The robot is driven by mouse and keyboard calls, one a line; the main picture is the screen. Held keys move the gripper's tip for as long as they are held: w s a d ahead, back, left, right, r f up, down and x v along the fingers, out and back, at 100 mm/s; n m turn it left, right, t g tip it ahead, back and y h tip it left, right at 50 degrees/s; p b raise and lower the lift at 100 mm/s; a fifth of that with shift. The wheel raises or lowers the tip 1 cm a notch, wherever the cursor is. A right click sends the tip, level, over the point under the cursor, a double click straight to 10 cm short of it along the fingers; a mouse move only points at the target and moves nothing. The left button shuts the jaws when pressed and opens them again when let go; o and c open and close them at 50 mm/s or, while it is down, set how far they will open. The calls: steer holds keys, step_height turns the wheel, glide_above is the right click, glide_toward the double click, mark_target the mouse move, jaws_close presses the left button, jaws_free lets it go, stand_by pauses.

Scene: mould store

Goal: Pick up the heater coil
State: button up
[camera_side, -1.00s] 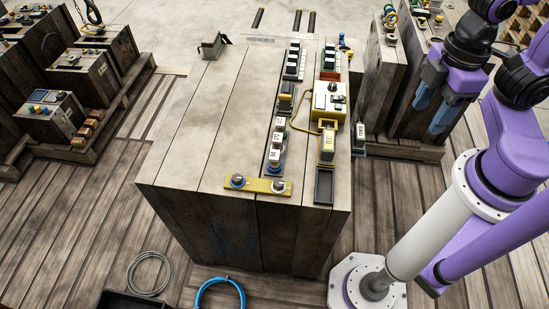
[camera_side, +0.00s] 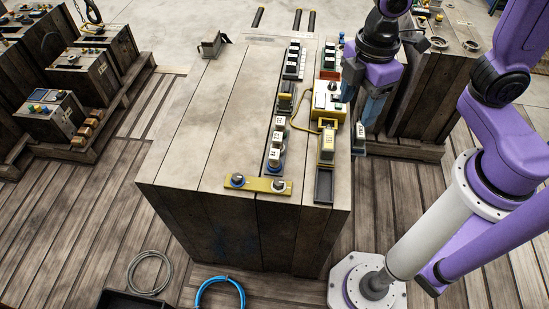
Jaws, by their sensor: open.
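I cannot tell for certain which thing is the heater coil. A grey coil of cable (camera_side: 149,292) lies on the floor at the lower left, and a blue coil (camera_side: 237,287) lies near the block's front, cut off by the lower edge. My gripper (camera_side: 359,107) has blue fingers and is open, pointing down by the right edge of the wooden block (camera_side: 215,105). In the picture it overlaps the right side of the yellow box with a white face (camera_side: 326,101). Nothing shows between the fingers, and its height above the block is unclear.
A yellow handheld piece (camera_side: 327,148) on a cord, rows of small labelled blocks (camera_side: 274,155), a yellow bar with knobs (camera_side: 266,185) and a dark tray (camera_side: 323,186) crowd the block's right side. The block's left half is mostly clear. Wooden stands (camera_side: 425,100) are behind my arm.

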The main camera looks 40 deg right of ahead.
steer(key=w+a+f+n, duration=0.3)
steer(key=w+a, duration=0.3)
steer(key=w, duration=0.2)
steer(key=n, duration=0.2)
glide_above(275, 153)
step_height(275, 153, down, 5)
steer(key=shift+n, duration=0.3)
steer(key=f, duration=1.2)
steer(key=shift+a+f, duration=0.3)
steer(key=shift+a, duration=0.1)
steer(key=shift+d+f, duration=0.15)
steer(key=shift+f, duration=1.15)
steer(key=shift+d+f, duration=0.15)
steer(key=shift+f, duration=1.15)
jaws_close()
